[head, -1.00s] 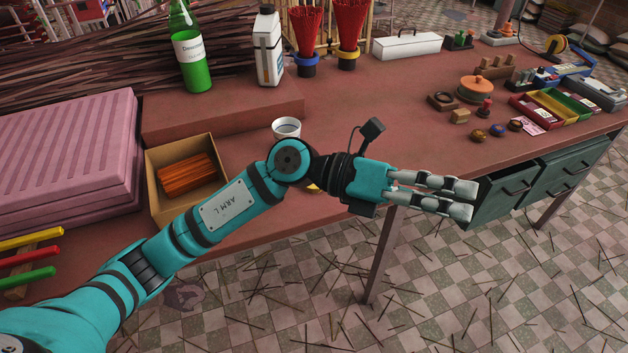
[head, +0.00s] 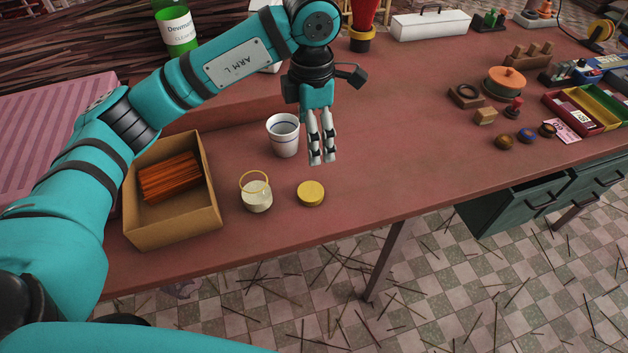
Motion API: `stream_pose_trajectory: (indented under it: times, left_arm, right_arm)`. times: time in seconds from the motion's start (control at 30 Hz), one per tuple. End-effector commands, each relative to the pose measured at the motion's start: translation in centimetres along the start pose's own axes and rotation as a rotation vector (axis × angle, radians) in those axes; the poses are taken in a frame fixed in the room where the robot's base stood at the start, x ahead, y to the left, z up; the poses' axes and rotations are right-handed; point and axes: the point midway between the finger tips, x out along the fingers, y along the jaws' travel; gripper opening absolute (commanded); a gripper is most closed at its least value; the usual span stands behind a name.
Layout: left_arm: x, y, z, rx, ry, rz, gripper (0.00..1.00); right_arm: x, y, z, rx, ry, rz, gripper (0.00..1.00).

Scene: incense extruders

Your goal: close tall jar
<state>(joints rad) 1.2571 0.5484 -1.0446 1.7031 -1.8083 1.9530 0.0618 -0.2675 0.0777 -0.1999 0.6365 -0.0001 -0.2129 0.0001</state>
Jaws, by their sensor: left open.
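A small pale jar (head: 257,198) stands on the table, with a thin yellow ring (head: 254,182) at its top. A flat round yellow lid-like disc (head: 311,193) lies to its right, apart from it. A white cup-shaped vessel (head: 284,141) with dark bands and an open top stands behind them. I cannot tell for sure which is the tall jar. My left gripper (head: 322,160) points down, open and empty, just right of the white vessel and behind the yellow disc. My right gripper is out of view.
A cardboard box (head: 177,224) of orange-brown sticks stands left of the small jar. Small pots, stamps and coloured trays (head: 583,110) fill the right side. The table's front edge is close; its middle right is clear.

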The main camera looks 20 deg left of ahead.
Motion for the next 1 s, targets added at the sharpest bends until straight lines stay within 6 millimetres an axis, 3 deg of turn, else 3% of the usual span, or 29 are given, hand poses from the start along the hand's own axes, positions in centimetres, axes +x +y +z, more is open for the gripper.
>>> stream_pose_trajectory:
  times: [0.1, 0.23, 0.37, 0.5, 0.63, 0.8, 1.0]
  left_arm:
    - [0.0, 0.0, 0.0, 0.000, -0.001, -0.001, 0.88]
    - [0.7, -0.1, 0.0, 0.000, 0.000, -0.003, 0.88]
    - [2.9, -0.1, -0.1, 0.000, 0.003, -0.006, 0.88]
    - [6.0, -0.1, 0.0, 0.000, 0.003, -0.007, 0.88]
    - [8.7, -0.1, 0.0, 0.000, 0.001, -0.006, 0.88]
    - [11.4, -0.1, 0.1, 0.000, -0.001, -0.004, 0.88]
    - [12.3, 0.0, 0.1, 0.002, -0.003, -0.003, 0.88]
  right_arm:
    - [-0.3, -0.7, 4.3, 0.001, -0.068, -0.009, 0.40]
    - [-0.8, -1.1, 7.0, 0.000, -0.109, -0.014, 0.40]
    - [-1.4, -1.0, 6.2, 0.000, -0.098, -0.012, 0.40]
    - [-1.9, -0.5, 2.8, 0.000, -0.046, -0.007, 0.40]
    - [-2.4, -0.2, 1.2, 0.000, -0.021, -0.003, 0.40]
    - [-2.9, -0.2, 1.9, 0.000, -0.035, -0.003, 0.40]
    - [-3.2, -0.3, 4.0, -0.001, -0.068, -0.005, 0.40]
